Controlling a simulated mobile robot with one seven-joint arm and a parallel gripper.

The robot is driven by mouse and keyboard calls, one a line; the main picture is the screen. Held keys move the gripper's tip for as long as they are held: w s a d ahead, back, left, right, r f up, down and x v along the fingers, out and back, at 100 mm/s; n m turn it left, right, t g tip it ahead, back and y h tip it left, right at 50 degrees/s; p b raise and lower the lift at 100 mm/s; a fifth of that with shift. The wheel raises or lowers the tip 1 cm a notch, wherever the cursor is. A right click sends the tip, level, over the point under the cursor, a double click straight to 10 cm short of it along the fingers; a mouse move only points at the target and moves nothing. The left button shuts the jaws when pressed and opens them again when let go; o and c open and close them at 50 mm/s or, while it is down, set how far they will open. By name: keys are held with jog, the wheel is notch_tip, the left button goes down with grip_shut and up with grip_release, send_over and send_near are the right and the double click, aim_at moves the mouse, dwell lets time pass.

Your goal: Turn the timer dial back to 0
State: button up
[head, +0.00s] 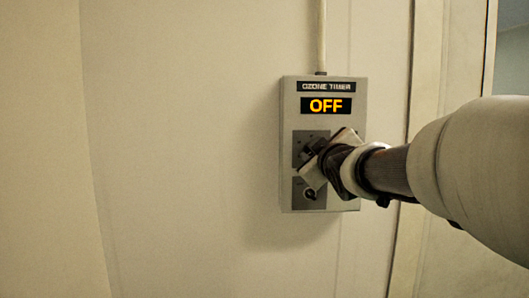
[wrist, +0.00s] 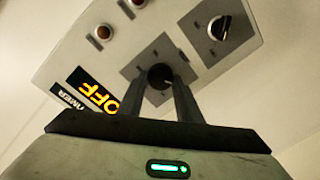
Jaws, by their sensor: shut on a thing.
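The grey ozone timer box (head: 288,120) is fixed to the wall, and its display (head: 326,106) reads OFF in orange. The display also shows at the left of the wrist view (wrist: 93,95), turned on its side. The round dark timer dial (wrist: 160,76) sits on a grey square plate in the wrist view. My gripper (wrist: 159,84) is shut on the dial, with one finger on each side. In the head view my gripper (head: 313,158) covers the dial, and its setting cannot be read.
A second black knob (wrist: 219,27) is on the box below the timer dial; it also shows in the head view (head: 310,194). Two round indicators, one an orange-brown one (wrist: 103,32), are on the box. A conduit (head: 320,35) runs up from the box. The wall to the left is clear.

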jog(key=shift+r, duration=0.1)
jog(key=o, duration=1)
jog(key=shift+o, duration=0.2)
jog(key=s+p, duration=0.2)
jog(key=s, duration=1.5)
jog(key=shift+s+d+r, duration=0.15)
jog(key=shift+d+r, duration=0.1)
jog(key=shift+r, duration=0.15)
jog(key=shift+f, duration=0.1)
